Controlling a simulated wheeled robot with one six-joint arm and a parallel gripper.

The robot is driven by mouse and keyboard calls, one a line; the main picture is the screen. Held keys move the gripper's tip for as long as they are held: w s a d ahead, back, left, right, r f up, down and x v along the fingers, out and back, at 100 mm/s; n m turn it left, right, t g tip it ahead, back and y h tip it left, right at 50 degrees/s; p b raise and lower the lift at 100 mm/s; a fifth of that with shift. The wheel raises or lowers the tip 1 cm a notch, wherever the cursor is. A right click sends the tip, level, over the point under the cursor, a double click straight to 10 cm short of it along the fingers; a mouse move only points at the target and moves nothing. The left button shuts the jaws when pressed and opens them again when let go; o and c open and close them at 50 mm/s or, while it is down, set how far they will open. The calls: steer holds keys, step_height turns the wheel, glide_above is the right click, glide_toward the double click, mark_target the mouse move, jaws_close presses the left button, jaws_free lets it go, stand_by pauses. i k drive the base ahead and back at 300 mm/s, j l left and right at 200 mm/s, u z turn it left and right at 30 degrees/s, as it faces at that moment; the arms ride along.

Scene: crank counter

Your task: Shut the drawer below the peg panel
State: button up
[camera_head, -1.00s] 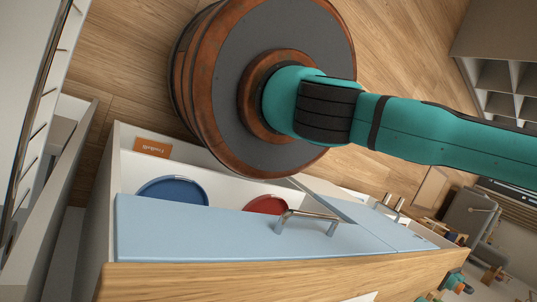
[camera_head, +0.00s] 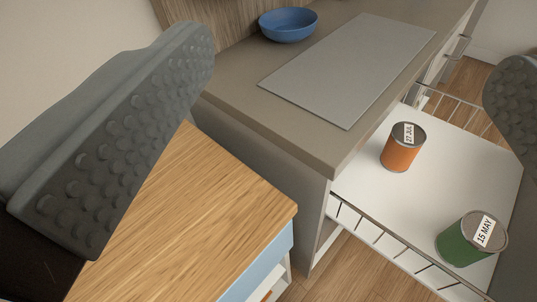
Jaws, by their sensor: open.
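No peg panel can be made out. A wood-topped cabinet (camera_head: 215,215) stands at the lower left with a light blue face (camera_head: 262,264) under its edge. Below that face a small white part and a bit of orange show at the picture's bottom edge; I cannot tell whether they belong to an open drawer. My gripper (camera_head: 357,65) is open and empty. Its studded left finger covers part of the wood top, and its right finger is cut off by the right edge.
A grey-brown counter (camera_head: 235,95) holds a blue bowl (camera_head: 288,26) and a grey mat (camera_head: 350,68). A white wire-railed tray (camera_head: 375,205) sticks out in front of it, with an orange can (camera_head: 401,152) and a green can (camera_head: 466,243). Wood floor shows below.

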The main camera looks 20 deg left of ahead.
mark_target(456, 172)
steer(key=l+z, duration=0.3)
steer(key=l, duration=0.35)
steer(key=i+l+z, duration=0.15)
steer(key=l+z, duration=0.2)
steer(key=l, duration=0.25)
